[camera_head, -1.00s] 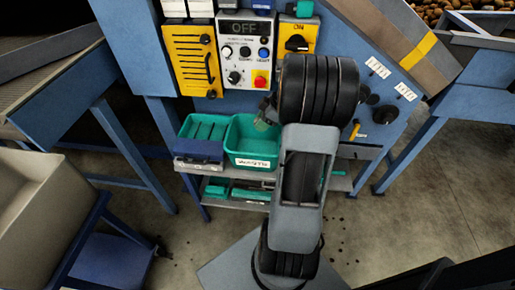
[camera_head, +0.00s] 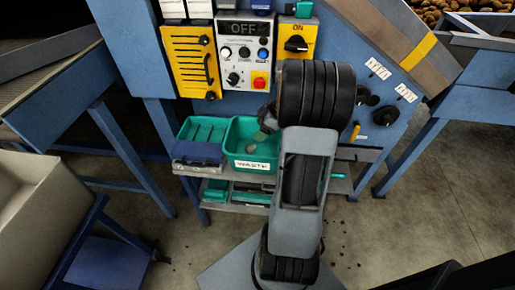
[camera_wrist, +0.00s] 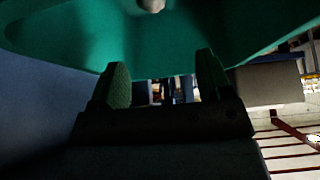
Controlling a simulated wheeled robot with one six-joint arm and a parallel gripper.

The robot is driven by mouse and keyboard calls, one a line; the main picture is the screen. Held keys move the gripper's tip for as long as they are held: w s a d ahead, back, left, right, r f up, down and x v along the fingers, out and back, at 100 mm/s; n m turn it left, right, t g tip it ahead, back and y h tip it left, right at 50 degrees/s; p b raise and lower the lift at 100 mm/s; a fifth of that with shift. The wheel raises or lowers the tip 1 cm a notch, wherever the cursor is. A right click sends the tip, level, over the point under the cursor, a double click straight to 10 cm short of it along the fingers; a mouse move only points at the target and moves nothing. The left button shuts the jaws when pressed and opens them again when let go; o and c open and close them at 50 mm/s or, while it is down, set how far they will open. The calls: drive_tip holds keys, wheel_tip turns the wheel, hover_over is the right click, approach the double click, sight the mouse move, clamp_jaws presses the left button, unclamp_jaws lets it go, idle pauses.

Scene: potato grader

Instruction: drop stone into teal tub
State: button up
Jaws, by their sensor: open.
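The teal tub (camera_head: 236,132) with a white "WASTE" label stands on the grey shelf under the control panel. A small grey stone (camera_head: 251,146) lies inside it, apart from my gripper. In the head view my gripper (camera_head: 262,131) is over the tub's right part, partly hidden behind my own arm. In the wrist view the two green-padded fingers (camera_wrist: 160,82) stand apart with nothing between them. The tub's teal wall (camera_wrist: 60,30) fills the upper part there, and the stone (camera_wrist: 152,5) shows at the top edge, cut off by the frame.
A teal tray with a blue box (camera_head: 197,152) stands directly left of the tub. The control panel (camera_head: 245,55), reading "OFF", is just above and behind. A lower shelf (camera_head: 245,195) holds more teal items. Blue machine legs flank the shelf. Floor in front is partly clear.

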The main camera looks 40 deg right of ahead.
drive_tip(key=p+v, duration=0.2)
drive_tip(key=v, duration=1.1)
drive_tip(key=shift+r, duration=0.35)
drive_tip(key=shift+s, duration=0.2)
